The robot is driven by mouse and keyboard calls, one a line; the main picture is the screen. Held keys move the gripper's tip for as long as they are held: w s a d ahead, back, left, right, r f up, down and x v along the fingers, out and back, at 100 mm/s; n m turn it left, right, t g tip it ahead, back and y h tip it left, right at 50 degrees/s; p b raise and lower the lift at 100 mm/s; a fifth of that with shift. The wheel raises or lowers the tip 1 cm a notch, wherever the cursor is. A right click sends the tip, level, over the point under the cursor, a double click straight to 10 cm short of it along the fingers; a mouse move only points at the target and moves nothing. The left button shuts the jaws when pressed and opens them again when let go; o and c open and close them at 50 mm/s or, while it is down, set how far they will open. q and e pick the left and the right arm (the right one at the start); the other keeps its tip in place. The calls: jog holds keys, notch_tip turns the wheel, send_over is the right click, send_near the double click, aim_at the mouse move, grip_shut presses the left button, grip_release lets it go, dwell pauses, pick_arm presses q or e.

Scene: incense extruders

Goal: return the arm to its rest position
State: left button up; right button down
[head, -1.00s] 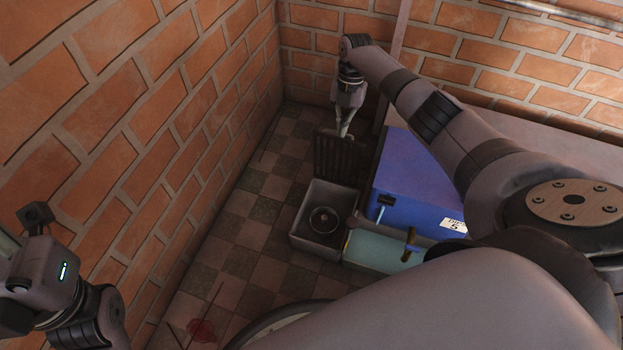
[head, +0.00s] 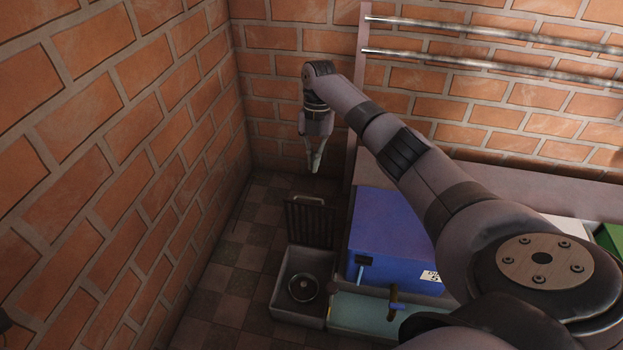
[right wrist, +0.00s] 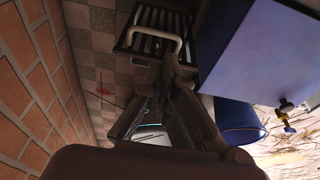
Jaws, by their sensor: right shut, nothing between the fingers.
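My right arm reaches in from the right in the head view and bends down at the wrist. Its gripper (head: 314,166) points down, shut and empty, at the back near the brick corner. It appears just above the dark slatted grate (head: 310,224), which stands upright behind a grey box. In the right wrist view the gripper's fingers (right wrist: 163,72) are together, close in the picture to the grate's pale handle (right wrist: 152,34); I cannot tell whether they touch it. My left gripper is out of view.
The open grey box (head: 284,296) holds a round metal piece. A blue cabinet (head: 391,240) and a pale teal trough (head: 362,316) stand to its right. Brick walls (head: 85,150) close off the left and back. Metal rails (head: 480,62) run along the back wall. Checkered floor (head: 235,278) is clear at left.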

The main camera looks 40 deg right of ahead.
jog(key=shift+v, duration=1)
